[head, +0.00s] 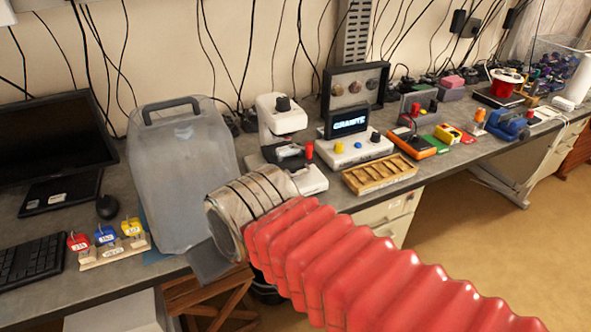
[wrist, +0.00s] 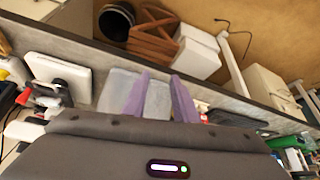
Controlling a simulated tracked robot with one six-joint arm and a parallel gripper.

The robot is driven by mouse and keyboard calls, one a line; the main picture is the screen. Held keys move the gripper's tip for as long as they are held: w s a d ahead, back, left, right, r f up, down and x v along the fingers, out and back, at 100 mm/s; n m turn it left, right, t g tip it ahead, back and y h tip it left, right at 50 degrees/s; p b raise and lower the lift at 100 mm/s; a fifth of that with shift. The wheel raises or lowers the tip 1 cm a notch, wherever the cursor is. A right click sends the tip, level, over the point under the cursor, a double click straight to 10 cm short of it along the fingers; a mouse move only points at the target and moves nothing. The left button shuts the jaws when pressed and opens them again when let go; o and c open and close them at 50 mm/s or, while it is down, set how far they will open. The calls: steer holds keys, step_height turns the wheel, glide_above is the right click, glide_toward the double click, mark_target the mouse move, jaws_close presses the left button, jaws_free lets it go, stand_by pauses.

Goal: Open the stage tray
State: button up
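I take the stage tray to belong to the white microscope-like device (head: 283,118) with a black knob and a red knob, on the bench in the head view. Its lower front is partly hidden behind my wrist, and I cannot tell a separate tray there. In the wrist view, a white part with a red knob nearby (wrist: 60,76) lies left of my fingers. My gripper (wrist: 159,97) has two purple fingers standing apart. A pale translucent surface shows between and beside them; I cannot tell whether they touch it. In the head view the fingers are hidden.
A translucent grey cover (head: 183,165) with a dark handle stands left of my wrist. A console reading GRANITE (head: 352,146) and a wooden compartment tray (head: 379,174) stand to the right. Tagged keys on a stand (head: 108,245) sit at the left. Floor is open at the right.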

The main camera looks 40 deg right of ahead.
steer(key=shift+f, duration=0.1)
stand_by(0.3)
steer(key=m+t+y, duration=0.2)
steer(key=m+t, duration=0.8)
steer(key=m, duration=0.8)
glide_toward(300, 174)
steer(key=f+v, duration=0.1)
steer(key=v, duration=0.2)
steer(key=shift+s+d+r, duration=0.2)
steer(key=shift+s+r, duration=0.05)
steer(key=shift+r, duration=0.15)
steer(key=shift+w, duration=0.1)
steer(key=shift+x, duration=6.9)
